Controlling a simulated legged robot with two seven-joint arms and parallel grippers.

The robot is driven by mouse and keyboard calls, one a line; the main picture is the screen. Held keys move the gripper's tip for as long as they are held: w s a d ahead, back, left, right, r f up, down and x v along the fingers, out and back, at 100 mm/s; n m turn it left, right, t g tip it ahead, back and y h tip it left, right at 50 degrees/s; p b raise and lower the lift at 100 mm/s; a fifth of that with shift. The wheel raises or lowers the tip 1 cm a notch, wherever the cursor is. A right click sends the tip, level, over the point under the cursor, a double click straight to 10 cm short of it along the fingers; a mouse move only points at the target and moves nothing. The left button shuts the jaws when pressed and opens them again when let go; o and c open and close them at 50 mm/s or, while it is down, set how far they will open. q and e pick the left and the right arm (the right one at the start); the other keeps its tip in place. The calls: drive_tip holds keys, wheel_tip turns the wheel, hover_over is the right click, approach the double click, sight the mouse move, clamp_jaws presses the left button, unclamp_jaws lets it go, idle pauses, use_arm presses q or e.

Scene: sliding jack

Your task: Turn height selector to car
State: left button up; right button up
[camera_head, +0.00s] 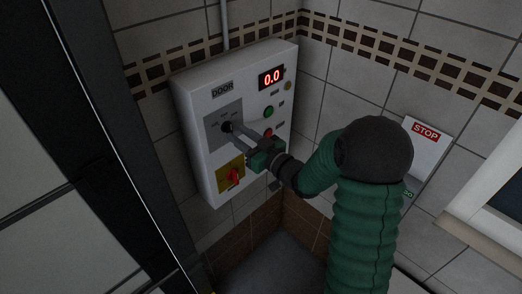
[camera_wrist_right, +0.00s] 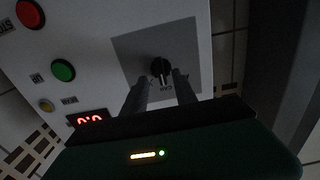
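The height selector is a black rotary knob (camera_head: 226,127) on a grey plate (camera_head: 214,137) on the white control box (camera_head: 207,98). The knob also shows in the right wrist view (camera_wrist_right: 161,67), with its light pointer toward lettering that seems to read "CAR". My right gripper (camera_head: 238,131) reaches the knob from the right. In the wrist view its two fingers (camera_wrist_right: 161,80) are apart, one on each side of the knob's lower part. I cannot tell whether they touch it. My left gripper is not in view.
The box has a red "0.0" display (camera_head: 271,77), a green button (camera_head: 268,112), a red button (camera_head: 268,134) and a red switch on a yellow plate (camera_head: 233,177). A dark door frame (camera_head: 101,120) stands at left.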

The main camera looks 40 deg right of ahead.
drive_tip(key=s+d+b, duration=0.1)
drive_tip(key=s+b, duration=0.7)
drive_tip(key=s, duration=0.6)
drive_tip(key=shift+d, duration=0.1)
drive_tip(key=w+a+f+m+g+h+b, duration=0.1)
drive_tip(key=w+a+f+g+h, duration=0.2)
drive_tip(key=f, duration=0.7)
drive_tip(key=w+a+f+m+g+b, duration=0.1)
drive_tip(key=a+f+g+b, duration=0.3)
drive_tip(key=f, duration=0.6)
drive_tip(key=s+a+f+n+g+y+p, duration=0.1)
drive_tip(key=s+a+f+g, duration=0.7)
drive_tip(key=s+a, duration=0.3)
drive_tip(key=shift+s+a+f+y, duration=0.15)
drive_tip(key=shift+a+f+y, duration=0.25)
drive_tip(key=shift+f, duration=0.2)
